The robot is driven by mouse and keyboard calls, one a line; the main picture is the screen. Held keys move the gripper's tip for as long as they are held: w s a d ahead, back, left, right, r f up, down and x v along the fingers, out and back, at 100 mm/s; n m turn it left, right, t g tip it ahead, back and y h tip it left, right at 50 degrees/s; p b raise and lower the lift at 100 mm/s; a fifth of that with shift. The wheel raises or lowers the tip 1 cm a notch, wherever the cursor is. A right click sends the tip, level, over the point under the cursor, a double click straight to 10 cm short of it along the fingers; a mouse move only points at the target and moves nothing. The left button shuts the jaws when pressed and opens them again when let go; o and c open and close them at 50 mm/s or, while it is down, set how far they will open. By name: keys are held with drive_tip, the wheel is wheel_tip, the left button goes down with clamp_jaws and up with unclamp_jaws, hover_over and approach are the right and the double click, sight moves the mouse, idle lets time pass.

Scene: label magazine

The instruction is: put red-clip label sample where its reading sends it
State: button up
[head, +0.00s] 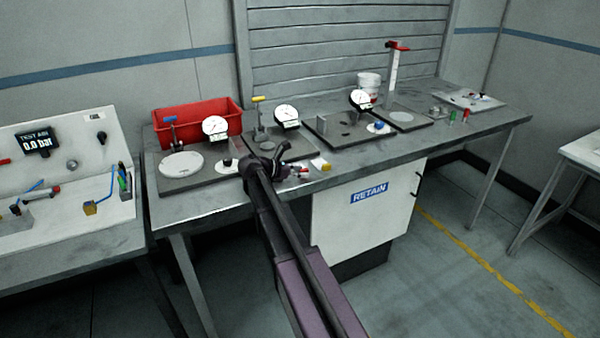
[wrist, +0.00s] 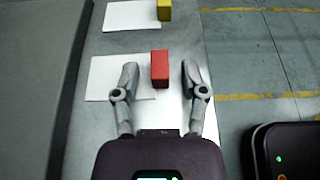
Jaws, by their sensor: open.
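The red-clip label sample is a white sheet (wrist: 104,76) with a red block-like clip (wrist: 160,68) at its right edge, lying flat near the bench's front edge in the wrist view. My gripper (wrist: 160,78) is open above it, one finger on each side of the red clip, with visible gaps. I cannot tell how high the fingertips are. In the head view my gripper (head: 291,165) is over the front of the bench, beside the small red clip (head: 303,169), and partly hides the sample. No reading is legible on the dials.
A yellow-clip sample (wrist: 164,10) lies just beyond. Several dial gauges (head: 287,116) stand on dark plates behind. A red bin (head: 198,118) is at the back left. A cabinet marked RETAIN (head: 368,193) is under the bench. A test panel (head: 60,150) stands at left.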

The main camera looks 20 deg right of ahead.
drive_tip(key=shift+r, duration=0.1)
drive_tip(key=shift+r, duration=0.15)
drive_tip(key=p+v, duration=0.5)
drive_tip(key=v, duration=0.7)
idle(0.6)
drive_tip(key=shift+s, duration=0.45)
drive_tip(key=s+a+f+m+y+p, duration=0.2)
drive_tip(key=s+a+m+y, duration=0.1)
drive_tip(key=s+m, duration=0.3)
drive_tip(key=s+a+f+m+y+p, duration=0.1)
drive_tip(key=s+a+m+y+p, duration=0.1)
drive_tip(key=s+m+y, duration=0.4)
drive_tip(key=s+a+f+m+y+p, duration=0.1)
drive_tip(key=s+a+m+y, duration=0.3)
drive_tip(key=s, duration=0.8)
drive_tip(key=shift+a+f+m+y+p, duration=0.4)
drive_tip(key=shift+f+m, duration=0.4)
drive_tip(key=shift+m, duration=0.4)
